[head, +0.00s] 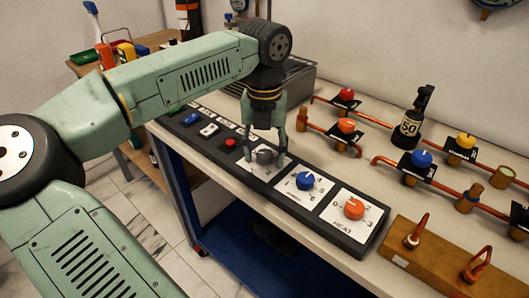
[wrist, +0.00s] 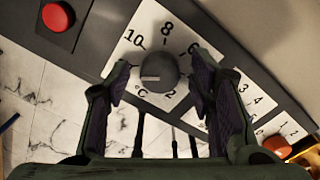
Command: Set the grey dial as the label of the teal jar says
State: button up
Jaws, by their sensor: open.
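The grey dial (head: 265,157) sits on a white plate on the dark sloped panel. In the wrist view the grey dial (wrist: 158,66) has a pale mark that lies toward picture left, between the 10 and the °C sign. The figures 10, 8, 6 and 2 show around it; the rest is covered. My gripper (head: 281,148) is open over the dial, with one finger on each side, also in the wrist view (wrist: 159,78). I cannot tell whether the fingers touch it. I see no teal jar; a black bottle (head: 415,115) has a label reading 50.
Beside the grey dial are a blue dial (head: 305,181) and an orange HEAT dial (head: 354,208). A red button (head: 230,142) and switches are on its other side. Copper pipes with coloured valve knobs (head: 421,158) and a wooden block (head: 436,260) stand on the bench.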

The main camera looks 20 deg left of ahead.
jog(key=shift+c, duration=0.3)
jog(key=c, duration=1.1)
